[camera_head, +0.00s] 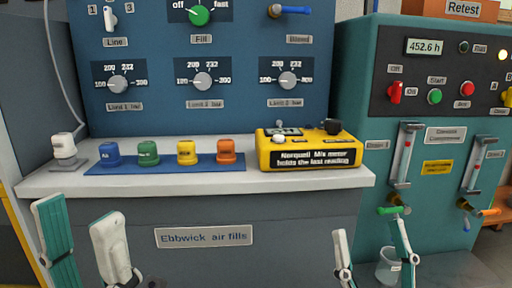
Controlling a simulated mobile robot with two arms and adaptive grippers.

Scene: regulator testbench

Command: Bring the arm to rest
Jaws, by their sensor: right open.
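My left gripper (77,214) is at the lower left, in front of the bench's front edge. Its two pale fingers with green pads stand well apart, with nothing between them. My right gripper (368,227) is at the lower right, in front of the gap between the bench and the green cabinet. Its fingers are spread and nothing is between them. The right finger's tip overlaps the green valve handle (387,210) in the picture; I cannot tell whether they touch. Most of both arms is out of view.
The bench top (330,176) carries a blue strip (123,168) with several coloured caps, a yellow meter (308,151) and a white-topped fitting (64,147). A blue knob panel (150,110) rises behind. The green cabinet (350,120) stands right, a bucket (387,268) below it.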

